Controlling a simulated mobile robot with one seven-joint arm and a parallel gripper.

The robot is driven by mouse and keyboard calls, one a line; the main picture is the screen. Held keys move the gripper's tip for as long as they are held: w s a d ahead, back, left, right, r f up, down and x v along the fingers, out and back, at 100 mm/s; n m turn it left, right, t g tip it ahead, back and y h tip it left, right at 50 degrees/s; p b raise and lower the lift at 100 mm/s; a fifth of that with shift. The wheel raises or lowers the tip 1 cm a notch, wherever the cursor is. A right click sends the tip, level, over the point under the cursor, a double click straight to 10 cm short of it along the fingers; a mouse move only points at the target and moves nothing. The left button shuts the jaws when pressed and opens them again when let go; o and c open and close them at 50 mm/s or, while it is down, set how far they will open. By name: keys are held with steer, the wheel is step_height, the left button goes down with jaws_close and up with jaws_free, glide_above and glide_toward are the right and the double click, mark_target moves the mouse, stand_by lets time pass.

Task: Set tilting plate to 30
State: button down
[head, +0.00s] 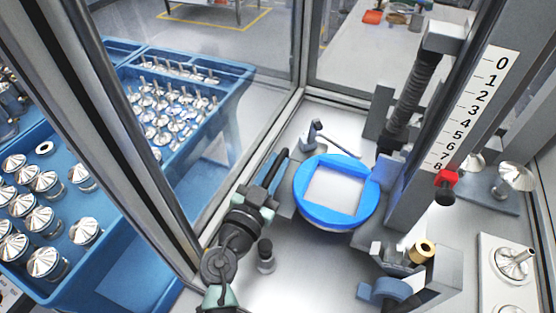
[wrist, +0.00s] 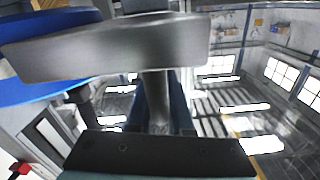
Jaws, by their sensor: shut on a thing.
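The tilting plate, a blue disc with a square opening (head: 369,199), sits in the middle of the enclosure in the head view and looks roughly level. Its blue edge fills the upper left of the wrist view (wrist: 40,60). My gripper (head: 277,167) is at the left side of the plate. In the wrist view it is shut on a grey rod-like handle (wrist: 156,100), below a broad grey metal bar (wrist: 120,52). The handle is mostly hidden in the head view. No angle marks for the plate can be read.
A 0 to 8 scale (head: 473,107) stands at right, with a red pointer (head: 446,179) near 8. A small lever (head: 316,128) is behind the plate. Enclosure posts (head: 299,60) flank it. Blue trays of metal parts (head: 225,80) lie outside, left.

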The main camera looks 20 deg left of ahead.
steer(key=shift+d+r, duration=0.1)
steer(key=shift+r, duration=0.05)
steer(key=shift+r, duration=0.3)
steer(key=d+r+m+p, duration=0.4)
steer(key=d+r+m, duration=0.2)
steer(key=r, duration=0.7)
steer(key=shift+d, duration=0.95)
steer(key=c, duration=1.2)
jaws_free()
steer(key=shift+d, duration=0.1)
steer(key=o, duration=0.4)
steer(key=shift+f, duration=0.15)
steer(key=shift+c, duration=0.2)
steer(key=shift+s, duration=0.1)
